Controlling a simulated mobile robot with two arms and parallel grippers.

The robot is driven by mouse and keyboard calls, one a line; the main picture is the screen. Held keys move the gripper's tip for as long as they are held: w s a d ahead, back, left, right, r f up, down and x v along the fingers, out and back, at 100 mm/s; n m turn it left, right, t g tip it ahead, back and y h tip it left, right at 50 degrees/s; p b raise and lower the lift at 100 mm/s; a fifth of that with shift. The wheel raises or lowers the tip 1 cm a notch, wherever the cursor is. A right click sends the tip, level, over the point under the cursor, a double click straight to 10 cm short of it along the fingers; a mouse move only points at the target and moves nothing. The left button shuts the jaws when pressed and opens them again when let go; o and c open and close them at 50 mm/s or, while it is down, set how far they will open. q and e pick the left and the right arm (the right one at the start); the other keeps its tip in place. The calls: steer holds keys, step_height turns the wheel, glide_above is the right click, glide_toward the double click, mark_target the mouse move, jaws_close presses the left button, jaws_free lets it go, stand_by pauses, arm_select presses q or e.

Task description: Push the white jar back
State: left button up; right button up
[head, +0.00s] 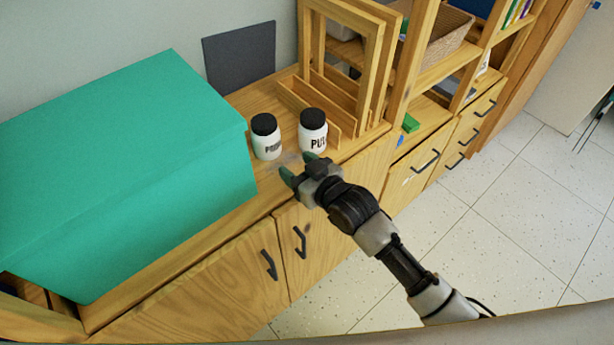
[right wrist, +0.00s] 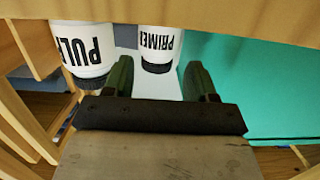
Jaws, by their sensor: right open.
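Two white jars with black lids stand upright side by side on the wooden cabinet top. The left jar (head: 266,143) reads PRIMER in the right wrist view (right wrist: 157,48); the right jar (head: 313,136) begins PUL and also shows in that view (right wrist: 82,50). My right gripper (head: 298,166) is open and empty at the cabinet's front edge, just in front of the jars. In the right wrist view its green fingers (right wrist: 159,76) are spread, with the PRIMER jar ahead between them. I cannot tell whether a finger touches a jar. My left gripper is out of view.
A large teal box (head: 130,170) stands left of the jars. Wooden frames in a rack (head: 345,60) stand behind and right of them. A dark panel (head: 240,58) leans on the wall behind. A little bare cabinet top lies behind the jars.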

mark_target(275, 150)
steer(key=b+x, duration=0.1)
steer(key=x, duration=0.2)
steer(key=shift+a, duration=0.1)
steer(key=shift+b+x, duration=0.35)
steer(key=shift+x, duration=0.7)
